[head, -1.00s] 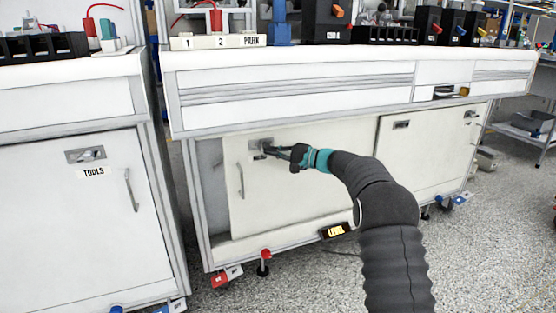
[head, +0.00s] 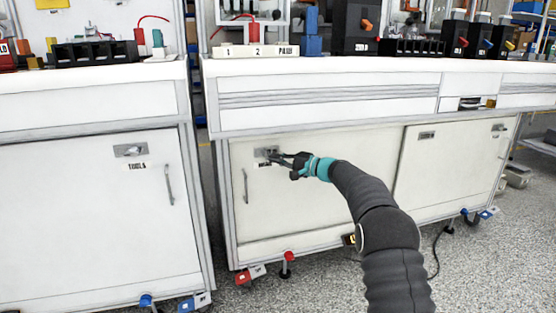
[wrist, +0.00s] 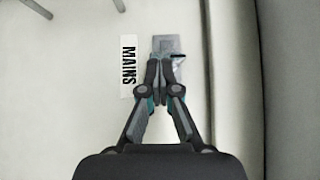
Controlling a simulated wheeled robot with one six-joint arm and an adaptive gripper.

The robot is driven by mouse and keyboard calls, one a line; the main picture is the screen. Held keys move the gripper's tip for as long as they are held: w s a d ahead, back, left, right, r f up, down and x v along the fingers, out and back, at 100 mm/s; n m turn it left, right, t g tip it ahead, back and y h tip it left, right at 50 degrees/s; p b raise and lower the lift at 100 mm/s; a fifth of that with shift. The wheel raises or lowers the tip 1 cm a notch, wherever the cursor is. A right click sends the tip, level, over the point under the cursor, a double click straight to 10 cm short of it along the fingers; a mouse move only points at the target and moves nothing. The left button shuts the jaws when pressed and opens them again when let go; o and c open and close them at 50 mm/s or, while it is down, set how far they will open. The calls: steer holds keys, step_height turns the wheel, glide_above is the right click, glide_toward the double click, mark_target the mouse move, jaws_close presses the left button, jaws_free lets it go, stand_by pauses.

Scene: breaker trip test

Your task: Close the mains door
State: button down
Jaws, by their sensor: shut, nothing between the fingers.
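The mains door (head: 320,205) is the white cabinet panel under the middle bench. Its left edge meets the cabinet frame, with no clear gap in the head view. A grey latch plate (head: 266,152) sits at its upper left, and a bar handle (head: 245,186) stands below and to the left. The MAINS label (wrist: 128,66) shows beside the latch plate (wrist: 167,44) in the wrist view. My gripper (head: 279,156) is shut and empty, its fingertips (wrist: 166,66) over the plate. They hide part of the latch; contact cannot be told.
The TOOLS cabinet door (head: 90,215) stands to the left, and another white door (head: 450,165) is to the right. A red foot (head: 288,257) and a red tag (head: 243,277) are near the floor. The speckled floor (head: 490,270) at right is mostly free.

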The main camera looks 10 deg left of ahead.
steer(key=b+v, duration=0.1)
steer(key=v, duration=0.9)
steer(key=s+f+m+g+h, duration=0.1)
steer(key=s+f+g+h, duration=0.15)
steer(key=f, duration=0.85)
steer(key=s+d+f+g+h+p, duration=0.1)
steer(key=s+d+h, duration=0.2)
steer(key=s, duration=0.3)
steer(key=s+d+f+g+h, duration=0.1)
steer(key=s+d+f+h, duration=0.15)
steer(key=s, duration=0.35)
steer(key=s+d+r+n+t+h+p, duration=0.1)
steer(key=s+d+r+h+p, duration=0.25)
steer(key=s, duration=0.75)
steer(key=s+d+r+n+h+p, duration=0.1)
steer(key=s+d+r+n+h, duration=0.1)
steer(key=s+d+r, duration=0.65)
steer(key=s+d+r+n+t+h+p, duration=0.1)
steer(key=s+d+h+p, duration=0.2)
steer(key=s, duration=1)
steer(key=s+d+r+t+p, duration=0.2)
steer(key=s+r, duration=0.5)
steer(key=shift+d+n, duration=0.3)
steer(key=shift+d, duration=0.05)
